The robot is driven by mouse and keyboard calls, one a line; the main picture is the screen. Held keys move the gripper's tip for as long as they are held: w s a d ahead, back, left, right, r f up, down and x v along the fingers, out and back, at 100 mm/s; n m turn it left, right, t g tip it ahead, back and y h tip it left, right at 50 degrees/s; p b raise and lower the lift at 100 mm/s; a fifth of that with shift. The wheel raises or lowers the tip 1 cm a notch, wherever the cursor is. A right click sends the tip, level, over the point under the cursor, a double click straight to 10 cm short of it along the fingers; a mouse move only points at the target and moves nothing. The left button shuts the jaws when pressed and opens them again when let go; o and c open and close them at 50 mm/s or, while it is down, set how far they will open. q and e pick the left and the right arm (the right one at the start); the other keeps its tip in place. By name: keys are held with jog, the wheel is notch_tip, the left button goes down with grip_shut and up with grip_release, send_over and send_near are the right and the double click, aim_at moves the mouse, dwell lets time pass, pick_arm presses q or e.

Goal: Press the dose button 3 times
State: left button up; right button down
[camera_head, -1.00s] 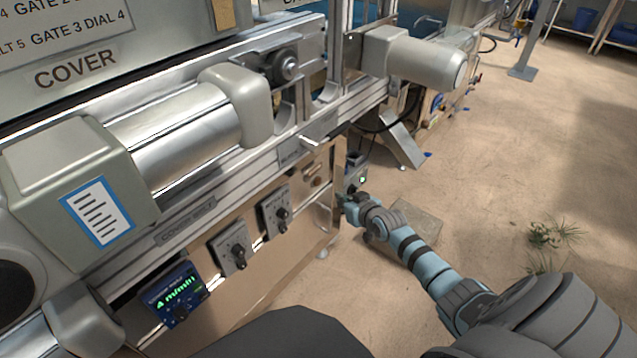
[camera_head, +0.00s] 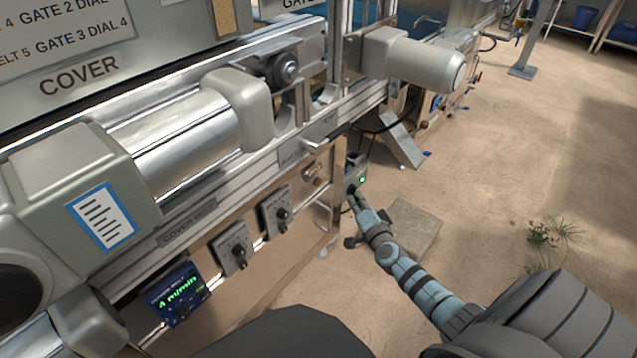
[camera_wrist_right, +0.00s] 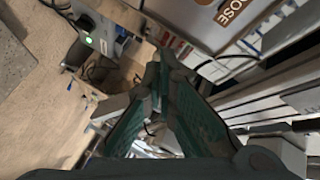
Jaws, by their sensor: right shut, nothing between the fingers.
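A brown plate lettered DOSE (camera_wrist_right: 232,12) shows at the top of the right wrist view, partly cut off by the frame edge. I cannot make out the button itself clearly there. My right gripper (camera_head: 352,192) is beyond the right end of the machine's front panel in the head view, small and partly unclear. In the right wrist view its green-padded fingers (camera_wrist_right: 154,68) meet at the tips, shut and empty. The fingertips appear apart from the DOSE plate. My left gripper is in neither view.
The front panel carries two dial plates (camera_head: 234,250) (camera_head: 277,213) and a blue speed display (camera_head: 177,295). A small grey box with a lit green spot (camera_head: 356,172) stands close to my right gripper. A flat slab (camera_head: 415,228) lies on the floor; open floor extends right.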

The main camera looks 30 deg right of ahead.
aim_at(317, 182)
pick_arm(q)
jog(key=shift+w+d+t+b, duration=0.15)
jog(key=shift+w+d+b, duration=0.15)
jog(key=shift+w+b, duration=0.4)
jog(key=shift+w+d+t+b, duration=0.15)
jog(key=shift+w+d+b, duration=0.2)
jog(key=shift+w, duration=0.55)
pick_arm(e)
jog(key=w+a, duration=0.2)
jog(key=w, duration=0.6)
jog(key=shift+w+a, duration=0.25)
jog(key=shift+a, duration=0.1)
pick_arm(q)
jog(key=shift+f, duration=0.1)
pick_arm(e)
jog(key=shift+w+a, duration=0.1)
jog(key=shift+w, duration=0.3)
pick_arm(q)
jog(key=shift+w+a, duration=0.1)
